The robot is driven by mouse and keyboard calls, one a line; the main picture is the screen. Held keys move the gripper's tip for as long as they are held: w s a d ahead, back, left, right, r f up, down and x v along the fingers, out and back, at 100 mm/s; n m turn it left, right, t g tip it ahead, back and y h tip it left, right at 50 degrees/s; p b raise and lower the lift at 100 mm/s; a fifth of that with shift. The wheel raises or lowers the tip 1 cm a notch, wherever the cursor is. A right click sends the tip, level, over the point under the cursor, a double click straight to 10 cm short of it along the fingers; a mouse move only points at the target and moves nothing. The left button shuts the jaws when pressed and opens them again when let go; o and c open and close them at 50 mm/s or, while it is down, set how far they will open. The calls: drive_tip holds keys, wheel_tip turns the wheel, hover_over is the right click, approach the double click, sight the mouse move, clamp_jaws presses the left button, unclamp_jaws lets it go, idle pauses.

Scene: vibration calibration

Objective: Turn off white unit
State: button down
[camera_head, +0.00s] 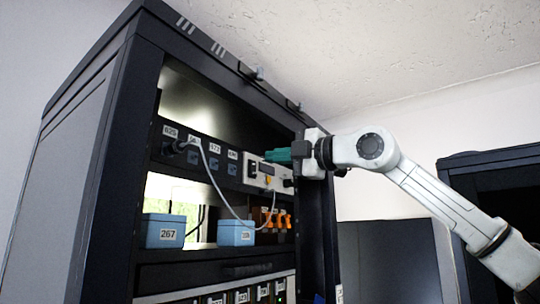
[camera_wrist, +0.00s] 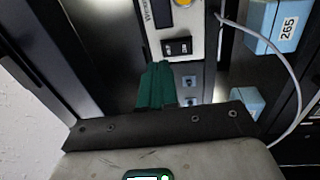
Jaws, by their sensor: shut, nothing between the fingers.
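The white unit (camera_head: 281,183) is mounted in the black rack, at the right end of a row of labelled sockets. It has a dark switch on its face and a yellow knob below. In the wrist view the white unit (camera_wrist: 176,22) is at the top centre, with its black rocker switch (camera_wrist: 177,46) and the yellow knob partly cut off. My gripper (camera_head: 268,156) has green fingers, shut and empty, just above the unit in the head view. In the wrist view my gripper (camera_wrist: 157,66) points at the unit's near end, close to the switch. Contact cannot be told.
A pale cable (camera_head: 215,185) loops from a plug in the socket row down past the unit. Blue boxes (camera_head: 164,231) stand on the shelf below, near orange switches (camera_head: 286,220). The rack's right post (camera_head: 320,230) stands beside my wrist. Another dark cabinet is at right.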

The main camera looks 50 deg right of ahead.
drive_tip(key=s+r+b, duration=0.1)
drive_tip(key=s+b, duration=0.2)
drive_tip(key=s, duration=0.7)
drive_tip(key=shift+d+b, duration=0.3)
drive_tip(key=shift+d, duration=0.05)
drive_tip(key=shift+s, duration=0.1)
